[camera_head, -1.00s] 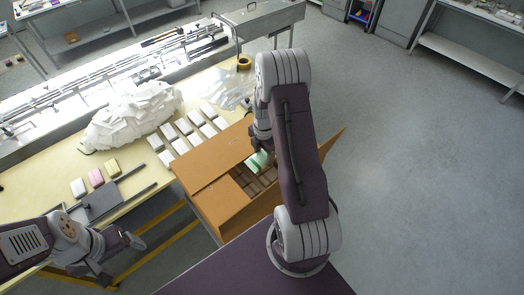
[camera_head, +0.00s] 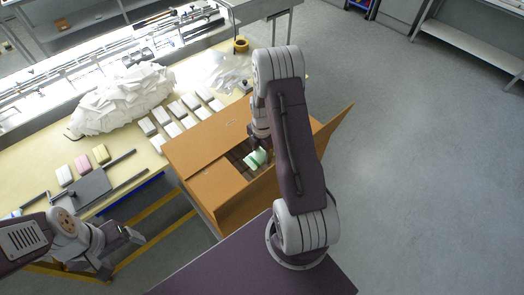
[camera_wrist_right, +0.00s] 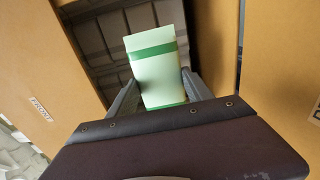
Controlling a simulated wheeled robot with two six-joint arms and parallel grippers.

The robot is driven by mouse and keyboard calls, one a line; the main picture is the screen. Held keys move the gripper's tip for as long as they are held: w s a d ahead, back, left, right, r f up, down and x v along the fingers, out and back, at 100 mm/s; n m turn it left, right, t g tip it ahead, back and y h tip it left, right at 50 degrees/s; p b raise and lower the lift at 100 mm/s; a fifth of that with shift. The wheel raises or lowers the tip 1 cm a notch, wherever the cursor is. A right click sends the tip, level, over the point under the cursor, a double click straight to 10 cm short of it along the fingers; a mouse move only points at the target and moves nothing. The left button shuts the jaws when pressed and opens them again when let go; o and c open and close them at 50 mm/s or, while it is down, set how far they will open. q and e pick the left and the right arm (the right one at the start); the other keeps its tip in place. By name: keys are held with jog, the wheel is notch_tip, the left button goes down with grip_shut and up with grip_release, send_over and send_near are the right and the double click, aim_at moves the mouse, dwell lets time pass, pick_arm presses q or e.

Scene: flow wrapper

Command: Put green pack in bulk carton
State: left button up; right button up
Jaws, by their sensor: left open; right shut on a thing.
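My right gripper (camera_wrist_right: 160,92) is shut on the green pack (camera_wrist_right: 152,62), a pale green block with darker green bands. In the head view the green pack (camera_head: 254,159) shows at the opening of the brown bulk carton (camera_head: 196,146), under my right arm. The wrist view shows carton flaps (camera_wrist_right: 35,75) on both sides and dark brown packs (camera_wrist_right: 98,30) inside beyond the pack. I cannot tell whether the green pack touches them. My left gripper (camera_head: 128,240) is open and empty at the lower left, away from the carton.
White packs (camera_head: 182,110) stand in rows on the yellow table (camera_head: 35,170) behind the carton. A white crumpled heap (camera_head: 120,100) and a tape roll (camera_head: 241,45) sit further back.

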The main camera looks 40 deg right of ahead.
notch_tip(320, 180, down, 9)
jog(key=b, duration=0.6)
jog(key=shift+b, duration=0.35)
jog(key=shift+f, duration=0.1)
dwell(0.8)
jog(key=shift+f+b, duration=0.95)
jog(key=shift+f, duration=0.35)
jog(key=shift+s+f, duration=0.1)
jog(key=shift+f, duration=0.05)
jog(key=o, duration=1.4)
